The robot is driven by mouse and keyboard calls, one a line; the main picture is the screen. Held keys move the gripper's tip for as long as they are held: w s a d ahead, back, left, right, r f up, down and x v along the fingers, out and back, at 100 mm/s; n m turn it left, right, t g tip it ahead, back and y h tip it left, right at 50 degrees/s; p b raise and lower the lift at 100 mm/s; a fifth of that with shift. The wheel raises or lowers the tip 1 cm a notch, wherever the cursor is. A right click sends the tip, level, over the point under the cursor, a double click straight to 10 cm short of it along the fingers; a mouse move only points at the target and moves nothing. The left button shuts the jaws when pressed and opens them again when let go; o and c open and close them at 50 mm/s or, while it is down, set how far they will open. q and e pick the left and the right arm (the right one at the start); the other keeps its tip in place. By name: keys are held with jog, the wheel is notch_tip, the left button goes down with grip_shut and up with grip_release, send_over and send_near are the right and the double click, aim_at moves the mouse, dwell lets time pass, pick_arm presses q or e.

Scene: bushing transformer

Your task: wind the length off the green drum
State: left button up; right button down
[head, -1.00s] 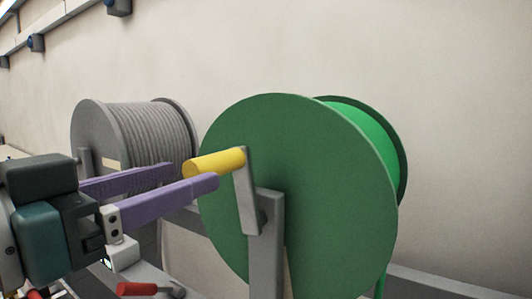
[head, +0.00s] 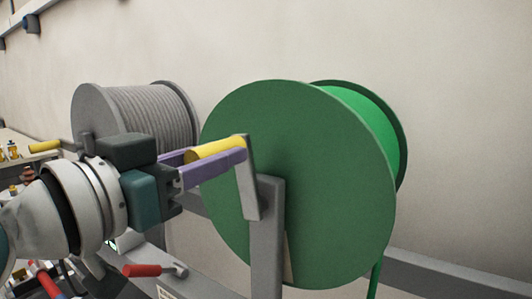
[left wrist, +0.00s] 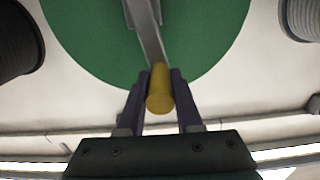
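The green drum (head: 300,180) stands upright on a grey stand (head: 267,240), with bright green cable (head: 365,125) wound behind its front flange. A strand hangs down at its right (head: 375,280). Its grey crank arm (head: 248,185) carries a yellow handle (head: 215,149) pointing left. My left gripper (head: 222,160) has its purple fingers on both sides of this handle. In the left wrist view, the handle (left wrist: 160,90) lies between the fingers (left wrist: 160,82) with no clear gap, so they look shut on it. My right gripper is not in view.
A red-handled crank (head: 145,270) is low in front. A bench with small items (head: 15,150) is at far left. The wall is close behind.

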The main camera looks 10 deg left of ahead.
pick_arm(q)
grip_shut()
dwell(0.9)
